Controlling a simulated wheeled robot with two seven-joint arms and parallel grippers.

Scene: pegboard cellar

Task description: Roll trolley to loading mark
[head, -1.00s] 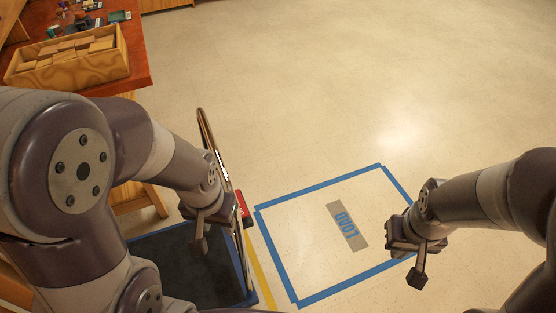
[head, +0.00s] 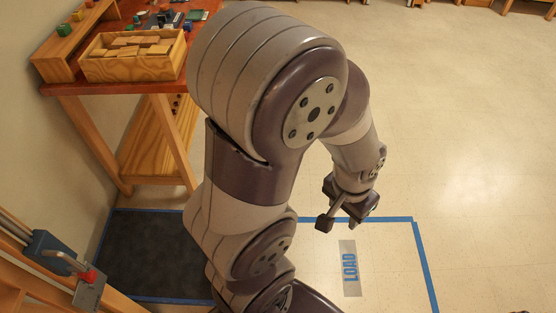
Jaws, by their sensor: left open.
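The loading mark (head: 415,232) is a blue tape outline on the pale floor, with a grey "LOAD" label (head: 349,268) inside it. Its left part is hidden behind my left arm. My left gripper (head: 347,213) is open and empty, above the far edge of the outline. I cannot make out the trolley in this view; my left arm covers the floor between the dark mat and the mark. My right gripper is not in view.
A dark mat (head: 150,253) edged in blue tape lies at the lower left. A red-topped bench (head: 75,87) carries a wooden box of blocks (head: 130,68). A wooden frame with a blue clamp (head: 48,250) stands bottom left. The floor at right is clear.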

